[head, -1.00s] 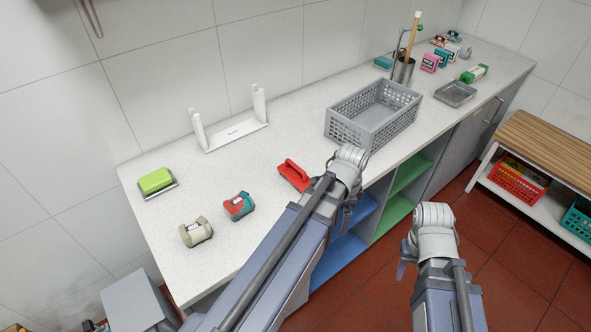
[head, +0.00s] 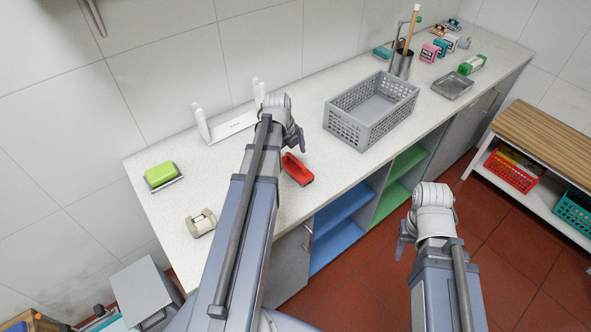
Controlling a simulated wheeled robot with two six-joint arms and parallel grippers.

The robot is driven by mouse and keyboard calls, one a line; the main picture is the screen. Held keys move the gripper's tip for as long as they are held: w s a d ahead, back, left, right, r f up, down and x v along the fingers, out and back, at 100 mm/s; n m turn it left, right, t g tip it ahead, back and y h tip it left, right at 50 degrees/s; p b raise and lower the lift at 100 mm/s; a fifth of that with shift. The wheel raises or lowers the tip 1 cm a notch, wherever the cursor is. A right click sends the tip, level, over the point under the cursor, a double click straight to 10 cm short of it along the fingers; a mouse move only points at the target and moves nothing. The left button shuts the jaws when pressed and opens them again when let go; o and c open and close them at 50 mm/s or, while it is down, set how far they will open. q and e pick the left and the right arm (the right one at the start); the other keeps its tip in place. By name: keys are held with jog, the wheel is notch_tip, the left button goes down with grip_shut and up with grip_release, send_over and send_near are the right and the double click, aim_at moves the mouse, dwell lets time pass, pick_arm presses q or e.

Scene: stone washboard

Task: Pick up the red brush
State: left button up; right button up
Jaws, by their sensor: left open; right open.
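The red brush (head: 297,170) lies on the white speckled countertop near its front edge, with its left end close to my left arm. My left gripper (head: 298,139) is above the counter, just behind and above the brush; its fingers are small and partly hidden by the wrist. It is open and does not hold the brush. My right gripper (head: 404,238) is open and empty over the red floor, in front of the cabinets and away from the counter.
A grey basket (head: 371,112) stands right of the brush. A white holder (head: 228,126) stands behind my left arm. A green sponge (head: 161,175) and a beige item (head: 201,223) lie at the left. A metal tray (head: 453,85) is farther right. Counter between brush and basket is clear.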

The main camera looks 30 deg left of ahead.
aim_at(295, 167)
pick_arm(q)
jog(key=shift+w+d+f+b, duration=0.1)
jog(key=shift+w+f+b, duration=0.2)
jog(key=shift+f+b, duration=0.9)
jog(key=shift+w+d+f+b, duration=0.1)
jog(key=shift+w+f+b, duration=0.2)
jog(key=shift+f+b, duration=0.85)
jog(key=shift+w+f+b, duration=0.3)
jog(key=shift+f+b, duration=0.75)
jog(key=shift+f, duration=0.25)
jog(key=shift+r, duration=0.1)
jog(key=shift+c, duration=0.3)
jog(key=c, duration=1.3)
jog(key=shift+r+p, duration=0.2)
jog(key=shift+p, duration=0.1)
jog(key=shift+c, duration=0.2)
notch_tip(295, 167, up, 10)
jog(key=p, duration=0.9)
jog(key=shift+f+p, duration=0.1)
jog(key=shift+p, duration=0.3)
jog(key=shift+f, duration=0.1)
